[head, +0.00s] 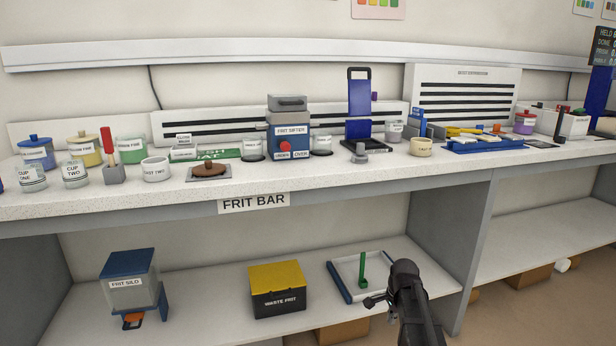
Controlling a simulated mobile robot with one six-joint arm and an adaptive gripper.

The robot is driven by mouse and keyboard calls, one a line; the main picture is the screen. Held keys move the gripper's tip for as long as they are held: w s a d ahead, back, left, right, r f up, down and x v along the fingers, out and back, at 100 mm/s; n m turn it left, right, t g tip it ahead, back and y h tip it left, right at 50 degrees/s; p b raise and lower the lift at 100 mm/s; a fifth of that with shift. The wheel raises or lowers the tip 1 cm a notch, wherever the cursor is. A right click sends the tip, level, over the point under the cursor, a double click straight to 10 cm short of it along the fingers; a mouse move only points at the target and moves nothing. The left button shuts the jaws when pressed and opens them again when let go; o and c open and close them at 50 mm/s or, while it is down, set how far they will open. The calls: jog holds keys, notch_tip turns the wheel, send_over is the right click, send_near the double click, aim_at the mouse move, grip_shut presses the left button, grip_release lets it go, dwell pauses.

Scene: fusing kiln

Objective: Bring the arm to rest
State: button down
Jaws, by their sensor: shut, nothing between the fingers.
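My arm, dark grey, rises from the bottom edge in the head view, right of centre, in front of the lower shelf. My gripper (374,301) shows as a small dark shape at the arm's left side. It is shut and empty. Part of the gripper is hidden by the arm.
The speckled counter (330,180) above holds jars, cups, a frit sifter (289,130) and a blue stand (360,105). On the lower shelf are a frit silo (130,280) and a waste frit box (278,290). A grey divider (450,240) stands right of my arm.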

jog(key=s+a+r+n+g+p, duration=0.1)
jog(key=s+a+r+n+p, duration=0.25)
jog(key=s+n, duration=0.45)
jog(key=s+a+r+n+p, duration=0.2)
jog(key=s+a+r+n, duration=0.15)
jog(key=s+n, duration=0.5)
notch_tip(320, 180, up, 36)
jog(key=s+a+m+p, duration=0.1)
jog(key=m+p, duration=0.1)
jog(key=p, duration=3.5)
jog(key=shift+s+h, duration=0.3)
jog(key=shift+a, duration=0.1)
